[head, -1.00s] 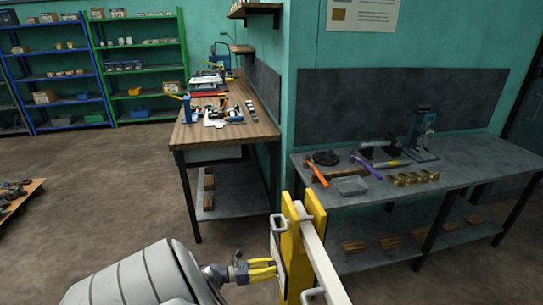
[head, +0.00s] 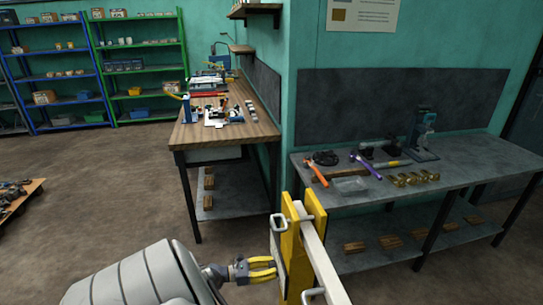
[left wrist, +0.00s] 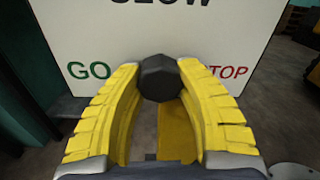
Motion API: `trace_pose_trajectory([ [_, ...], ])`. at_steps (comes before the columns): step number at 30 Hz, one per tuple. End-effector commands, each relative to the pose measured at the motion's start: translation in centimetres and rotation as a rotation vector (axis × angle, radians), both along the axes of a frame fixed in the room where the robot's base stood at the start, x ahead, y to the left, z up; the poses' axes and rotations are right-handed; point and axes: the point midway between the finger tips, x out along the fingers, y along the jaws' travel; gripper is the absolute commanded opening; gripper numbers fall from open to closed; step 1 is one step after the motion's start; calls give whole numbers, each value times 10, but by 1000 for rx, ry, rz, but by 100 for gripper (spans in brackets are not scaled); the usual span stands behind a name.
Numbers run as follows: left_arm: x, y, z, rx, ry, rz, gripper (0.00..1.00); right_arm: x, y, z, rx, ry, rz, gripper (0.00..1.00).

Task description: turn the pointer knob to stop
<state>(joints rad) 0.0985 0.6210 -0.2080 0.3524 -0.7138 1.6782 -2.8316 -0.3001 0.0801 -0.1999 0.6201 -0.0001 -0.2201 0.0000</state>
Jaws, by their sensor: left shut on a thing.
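In the left wrist view a dark, many-sided knob (left wrist: 158,77) sits on a white panel (left wrist: 110,38). The panel reads GO in green at the left, STOP in red at the right, partly covered by a finger, and SLOW at the top, cut off. My left gripper (left wrist: 160,72) has its yellow fingers on both sides of the knob, shut on it. I cannot tell which way the pointer faces. In the head view my left gripper (head: 264,268) reaches the yellow and white upright (head: 290,250); the knob is hidden there. My right gripper is not in view.
A grey bench (head: 460,180) with tools stands at the right. A wooden bench (head: 225,132) with small items stands behind. Blue (head: 70,100) and green (head: 145,70) shelves line the back left. The floor (head: 110,190) between is mostly clear.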

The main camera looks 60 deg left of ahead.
Motion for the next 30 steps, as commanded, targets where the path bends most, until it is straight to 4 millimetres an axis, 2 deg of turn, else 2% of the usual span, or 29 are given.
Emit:
trace_pose_trajectory([
  [1, 0, -2, -1, 1, 2, -2, 6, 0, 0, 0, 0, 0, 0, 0],
  [2, 0, -2, -1, 1, 2, -2, 40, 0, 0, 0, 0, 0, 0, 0],
  [8, 0, -1, -1, 0, 1, -1, 63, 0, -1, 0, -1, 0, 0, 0],
  [21, -1, 0, 1, -1, 1, -1, 65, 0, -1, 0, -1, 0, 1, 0],
  [30, -1, 0, 14, 0, 0, -3, 65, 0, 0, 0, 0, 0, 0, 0],
])
